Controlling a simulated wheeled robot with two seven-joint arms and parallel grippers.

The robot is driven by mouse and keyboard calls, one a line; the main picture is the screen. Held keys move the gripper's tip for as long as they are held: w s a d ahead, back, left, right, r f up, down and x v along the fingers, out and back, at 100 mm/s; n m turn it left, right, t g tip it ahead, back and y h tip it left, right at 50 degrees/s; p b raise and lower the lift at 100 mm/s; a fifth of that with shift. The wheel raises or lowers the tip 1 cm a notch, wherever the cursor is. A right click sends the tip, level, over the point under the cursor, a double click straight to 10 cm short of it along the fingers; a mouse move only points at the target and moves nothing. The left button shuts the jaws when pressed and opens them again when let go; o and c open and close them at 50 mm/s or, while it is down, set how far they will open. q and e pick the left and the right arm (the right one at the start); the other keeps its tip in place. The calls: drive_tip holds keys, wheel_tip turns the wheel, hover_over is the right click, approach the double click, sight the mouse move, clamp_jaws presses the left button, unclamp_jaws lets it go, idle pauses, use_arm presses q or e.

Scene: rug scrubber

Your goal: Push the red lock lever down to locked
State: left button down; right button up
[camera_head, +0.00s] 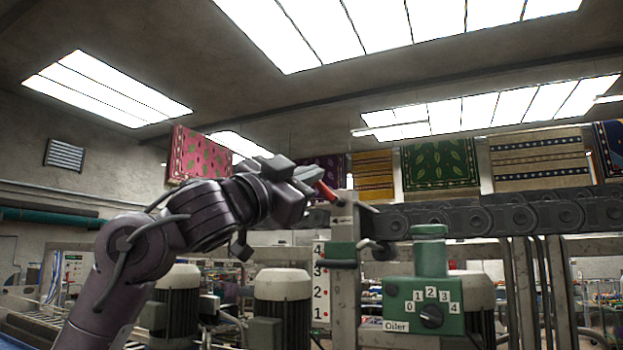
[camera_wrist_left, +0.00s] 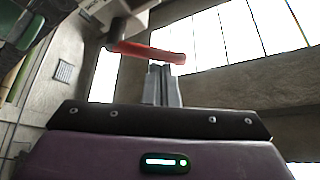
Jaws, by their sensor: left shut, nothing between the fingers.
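The red lock lever (camera_head: 326,191) shows in the head view at the top of a grey post (camera_head: 343,270), pointing up and to the left. My left gripper (camera_head: 312,172) is shut and empty, with its fingertips at the lever's upper end. In the left wrist view the red lever (camera_wrist_left: 150,52) lies across the picture just beyond the shut fingertips (camera_wrist_left: 160,68). I cannot tell whether the fingers touch the lever. My right gripper is in neither view.
A green oiler box (camera_head: 424,300) with a numbered dial stands right of the post. A heavy dark chain (camera_head: 490,217) runs to the right at lever height. Grey motors (camera_head: 283,300) stand below my left arm. Rugs (camera_head: 440,165) hang behind. The space above the lever looks open.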

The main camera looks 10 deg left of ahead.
use_arm(q)
drive_tip(key=shift+w+a+f+n+t+y+b, duration=0.2)
drive_tip(key=shift+f+n+t+y+b, duration=0.2)
drive_tip(key=shift+n, duration=0.4)
drive_tip(key=shift+w+a+f+n+t+y+b, duration=0.2)
drive_tip(key=shift+f+n+t+y+b, duration=0.3)
drive_tip(key=shift+n, duration=0.3)
drive_tip(key=shift+w+a+f+n+t+y+b, duration=0.1)
drive_tip(key=shift+a+f+n+t+y+b, duration=0.15)
drive_tip(key=shift+f+n+b, duration=0.4)
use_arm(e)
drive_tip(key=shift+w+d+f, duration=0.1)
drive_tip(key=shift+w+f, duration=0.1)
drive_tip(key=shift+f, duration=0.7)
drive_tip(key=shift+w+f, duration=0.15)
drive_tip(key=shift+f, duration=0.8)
